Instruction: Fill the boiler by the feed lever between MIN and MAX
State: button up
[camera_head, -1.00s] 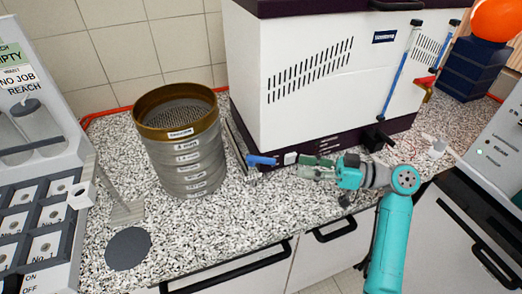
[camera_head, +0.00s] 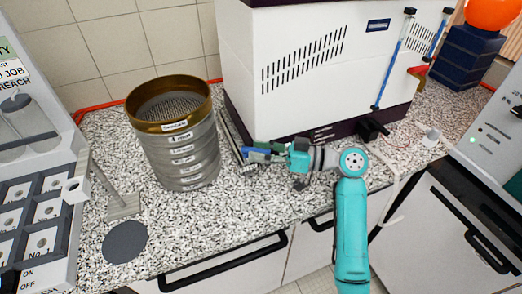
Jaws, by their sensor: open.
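The boiler appears to be the large white cabinet with dark purple trim (camera_head: 290,45); I see no boiler label. A slanted sight tube (camera_head: 392,65) on its front shows a blue column. MIN and MAX marks cannot be read. A small blue handle (camera_head: 254,157), possibly the feed lever, is low at the cabinet's front left. My gripper (camera_head: 250,152) reaches in from the right, open, with its fingers overlapping the handle in the picture. I cannot tell whether they touch it or straddle it; the fingers partly hide it.
A sieve stack (camera_head: 180,140) stands left of my gripper. A dark disc (camera_head: 125,242) lies on the speckled counter (camera_head: 215,225). A red handle (camera_head: 417,72) and a black block (camera_head: 372,130) are at the cabinet's right. Counter in front of the sieves is clear.

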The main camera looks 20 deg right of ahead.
grip_shut()
jog(key=shift+w+d+n+g+y, duration=0.1)
jog(key=shift+w+n+g+y, duration=0.1)
jog(key=shift+n+g+y, duration=0.3)
jog(key=shift+w+d+n+g+y, duration=0.1)
jog(key=shift+w+n+g+y, duration=0.1)
jog(key=shift+n+g, duration=0.35)
jog(key=shift+w+n+g+y, duration=0.1)
jog(key=shift+n+g+y, duration=0.3)
jog(key=shift+g, duration=0.6)
jog(key=shift+w+n+g+y, duration=0.1)
jog(key=shift+n+g+y, duration=0.1)
jog(key=shift+n+g, duration=0.55)
grip_release()
jog(key=shift+d, duration=0.1)
